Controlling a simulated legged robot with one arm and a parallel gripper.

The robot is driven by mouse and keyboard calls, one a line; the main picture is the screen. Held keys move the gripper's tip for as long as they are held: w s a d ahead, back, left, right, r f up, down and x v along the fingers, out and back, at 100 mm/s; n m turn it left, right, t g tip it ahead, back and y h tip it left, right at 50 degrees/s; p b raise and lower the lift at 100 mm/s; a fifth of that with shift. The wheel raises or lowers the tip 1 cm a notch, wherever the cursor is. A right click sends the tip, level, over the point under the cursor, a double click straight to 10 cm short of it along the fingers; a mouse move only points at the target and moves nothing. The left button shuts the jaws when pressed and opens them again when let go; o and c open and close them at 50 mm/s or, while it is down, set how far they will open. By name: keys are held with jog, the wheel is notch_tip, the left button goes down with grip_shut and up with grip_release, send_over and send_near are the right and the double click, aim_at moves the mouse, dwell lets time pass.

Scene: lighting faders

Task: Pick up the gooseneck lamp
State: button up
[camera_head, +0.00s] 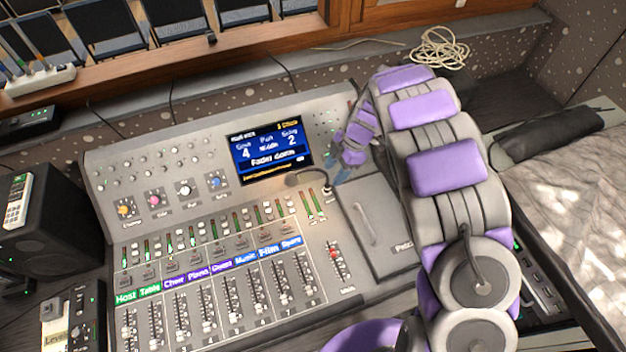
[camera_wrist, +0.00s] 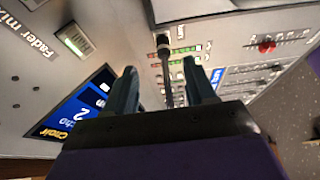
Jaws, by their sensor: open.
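The gooseneck lamp (camera_head: 292,179) is a small dark lamp with a thin curved neck, below the screen on the right part of the mixing console. In the wrist view, the lamp's dark neck (camera_wrist: 165,62) shows in the gap between my two fingers. My gripper (camera_head: 339,174) is open, just right of the lamp in the head view. It also shows in the wrist view (camera_wrist: 160,70), with a blue-grey finger on each side of the neck. Its palm hides the near end of the lamp there. I cannot tell whether a finger touches it.
The mixing console (camera_head: 130,165) has knobs, several faders and a lit screen (camera_head: 268,152) close to the lamp. A coiled cable (camera_head: 440,48) lies on the ledge behind. A black speaker (camera_head: 45,225) stands at left, and a grey cloth (camera_head: 575,190) covers the right.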

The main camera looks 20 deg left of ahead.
aim_at(328, 184)
jog(key=a+f, duration=0.1)
jog(key=s+a+f, duration=0.1)
jog(key=f, duration=0.1)
jog(key=shift+s+a+f+b, duration=0.1)
jog(key=shift+a+f+b, duration=0.1)
jog(key=shift+f+b, duration=0.1)
jog(key=shift+s+d+f, duration=0.1)
jog(key=shift+d+f, duration=0.15)
jog(key=shift+d, duration=1.05)
jog(key=shift+a+f, duration=0.25)
jog(key=shift+a, duration=0.95)
jog(key=c, duration=0.5)
jog(key=shift+c, duration=0.6)
jog(key=shift+s+d+r, duration=0.1)
jog(key=shift+d+r, duration=0.05)
jog(key=shift+d, duration=0.3)
jog(key=c, duration=0.3)
jog(key=shift+d, duration=0.15)
grip_shut()
